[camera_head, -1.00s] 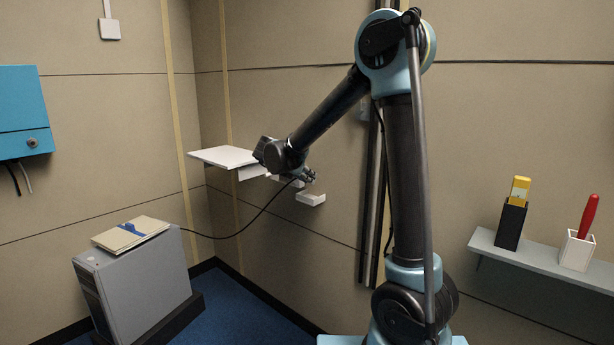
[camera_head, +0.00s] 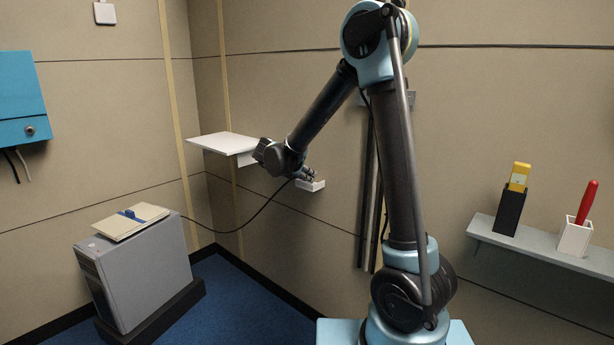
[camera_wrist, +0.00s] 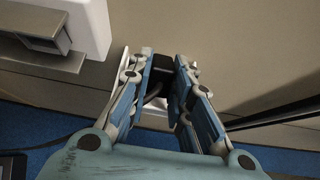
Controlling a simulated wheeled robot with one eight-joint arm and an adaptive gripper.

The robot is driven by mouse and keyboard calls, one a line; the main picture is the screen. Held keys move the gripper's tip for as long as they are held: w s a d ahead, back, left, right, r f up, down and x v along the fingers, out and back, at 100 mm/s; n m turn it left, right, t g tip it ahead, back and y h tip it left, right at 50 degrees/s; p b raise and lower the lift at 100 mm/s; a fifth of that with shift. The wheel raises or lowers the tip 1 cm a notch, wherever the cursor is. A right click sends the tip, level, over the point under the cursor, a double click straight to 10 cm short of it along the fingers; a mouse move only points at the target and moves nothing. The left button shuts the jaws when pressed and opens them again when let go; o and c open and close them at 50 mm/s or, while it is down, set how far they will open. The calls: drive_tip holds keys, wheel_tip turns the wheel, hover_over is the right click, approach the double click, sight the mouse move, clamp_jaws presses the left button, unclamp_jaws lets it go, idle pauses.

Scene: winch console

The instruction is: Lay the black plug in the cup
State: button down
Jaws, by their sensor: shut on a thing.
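My gripper (camera_head: 306,174) is shut on the black plug (camera_wrist: 163,62), which sits between the fingertips in the wrist view. A black cable runs from the plug's side down toward the grey case. The cup (camera_head: 313,186) is a small white open holder at the back wall, right below my fingertips in the head view. In the wrist view the cup (camera_wrist: 152,118) shows in part between and beyond the fingers, which hide much of it. The plug is over or at the cup; I cannot tell whether they touch.
A white shelf (camera_head: 222,143) juts from the wall just left of my gripper. A wall ledge (camera_head: 540,250) at right holds two pen holders.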

drive_tip(key=c, duration=1.4)
unclamp_jaws()
drive_tip(key=shift+o, duration=0.2)
drive_tip(key=shift+s, duration=0.1)
drive_tip(key=v, duration=1.1)
drive_tip(key=shift+s+a+r, duration=0.2)
drive_tip(key=shift+a, duration=0.05)
